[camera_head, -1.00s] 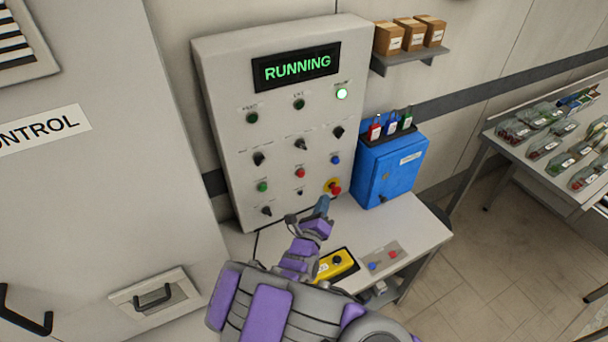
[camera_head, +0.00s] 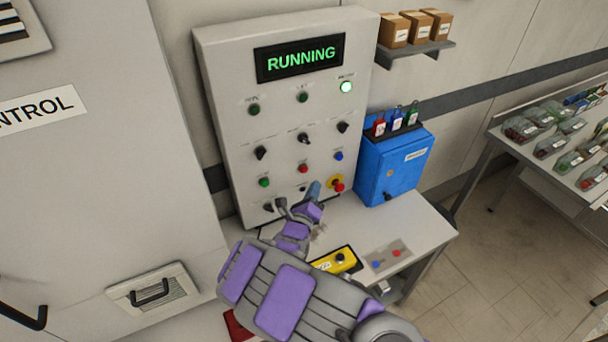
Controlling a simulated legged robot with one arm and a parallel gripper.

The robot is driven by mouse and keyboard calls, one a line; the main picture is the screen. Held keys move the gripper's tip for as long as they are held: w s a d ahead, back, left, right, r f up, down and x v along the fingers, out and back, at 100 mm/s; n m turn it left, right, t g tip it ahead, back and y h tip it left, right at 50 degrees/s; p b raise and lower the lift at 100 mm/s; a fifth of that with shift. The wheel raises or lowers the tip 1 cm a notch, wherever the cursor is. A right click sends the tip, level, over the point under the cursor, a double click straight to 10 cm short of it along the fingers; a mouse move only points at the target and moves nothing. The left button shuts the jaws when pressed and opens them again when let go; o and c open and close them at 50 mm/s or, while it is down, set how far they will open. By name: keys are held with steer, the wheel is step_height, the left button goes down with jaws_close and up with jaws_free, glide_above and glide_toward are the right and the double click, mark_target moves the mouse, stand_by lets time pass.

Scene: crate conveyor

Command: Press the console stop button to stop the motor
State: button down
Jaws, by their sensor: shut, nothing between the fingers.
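The console (camera_head: 225,120) is a light grey upright panel with a lit screen (camera_head: 300,58) reading RUNNING in green. A red mushroom button on a yellow base (camera_head: 337,186) sits at its lower right. A smaller red button (camera_head: 303,169) sits up and left of it, among several knobs and buttons. My gripper (camera_head: 313,190) is shut and empty, in front of the panel's lower part, just left of the red mushroom button in the picture. I cannot tell how far its tip is from the panel. My gripper and wrist hide part of the bottom row of controls.
A blue box (camera_head: 392,172) with red, blue and green tags stands right of the console. A yellow control box (camera_head: 335,262) and a small plate with buttons (camera_head: 386,258) lie on the bench (camera_head: 425,237). A shelf with cartons (camera_head: 415,55) hangs above.

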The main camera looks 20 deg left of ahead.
steer(key=shift+w+a+r+b, duration=0.1)
steer(key=shift+w+a+b, duration=0.2)
steer(key=shift+w+a, duration=1)
steer(key=shift+a, duration=0.15)
stand_by(1.1)
steer(key=shift+w+a, duration=0.15)
steer(key=shift+a, duration=0.05)
steer(key=shift+w+a, duration=0.3)
stand_by(1.1)
steer(key=shift+s+d+r, duration=0.1)
steer(key=shift+s+d, duration=0.5)
steer(key=shift+s+d+p, duration=0.7)
steer(key=shift+s+d, duration=0.1)
steer(key=shift+d, duration=0.2)
steer(key=shift+s+d+p, duration=0.65)
steer(key=shift+s+d, duration=0.15)
steer(key=shift+d, duration=0.15)
